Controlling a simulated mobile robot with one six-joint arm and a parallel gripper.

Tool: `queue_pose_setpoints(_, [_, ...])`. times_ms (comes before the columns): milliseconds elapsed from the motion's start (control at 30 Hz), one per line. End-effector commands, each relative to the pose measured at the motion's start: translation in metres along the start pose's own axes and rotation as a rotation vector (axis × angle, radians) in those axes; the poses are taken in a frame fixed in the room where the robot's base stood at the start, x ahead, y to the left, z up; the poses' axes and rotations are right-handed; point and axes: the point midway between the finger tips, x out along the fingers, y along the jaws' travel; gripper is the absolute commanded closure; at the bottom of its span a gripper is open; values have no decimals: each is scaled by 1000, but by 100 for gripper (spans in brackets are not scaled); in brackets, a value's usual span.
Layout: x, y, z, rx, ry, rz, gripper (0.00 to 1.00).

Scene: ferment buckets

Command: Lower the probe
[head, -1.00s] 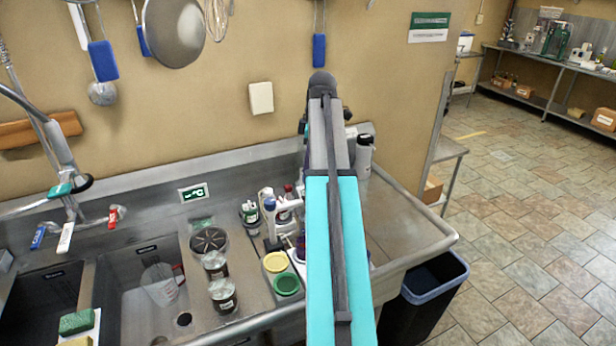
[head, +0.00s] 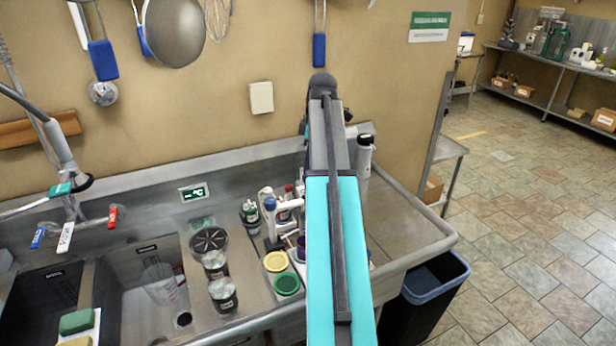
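I cannot make out the probe in the head view. A small display (head: 194,192) on the sink's back wall shows dashes and °C. My teal and grey arm reaches away over the sink's right part and hides what lies behind it. My gripper does not show clearly; the arm covers that place. Left of the arm stand two dark jars with pale tops, the far jar (head: 215,264) and the near jar (head: 223,295). A yellow round lid or tub (head: 276,262) and a green one (head: 286,284) sit beside them.
A steel sink basin (head: 130,310) at the left holds a clear jug (head: 160,283). Several bottles (head: 268,205) crowd just left of my arm. The drainboard (head: 400,225) right of the arm is mostly clear. A dark bin (head: 430,290) stands on the floor at right.

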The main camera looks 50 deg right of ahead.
Motion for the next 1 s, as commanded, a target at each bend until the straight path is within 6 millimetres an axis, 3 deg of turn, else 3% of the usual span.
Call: queue_pose_setpoints(1000, [21, 0, 3, 0, 0, -1, 100])
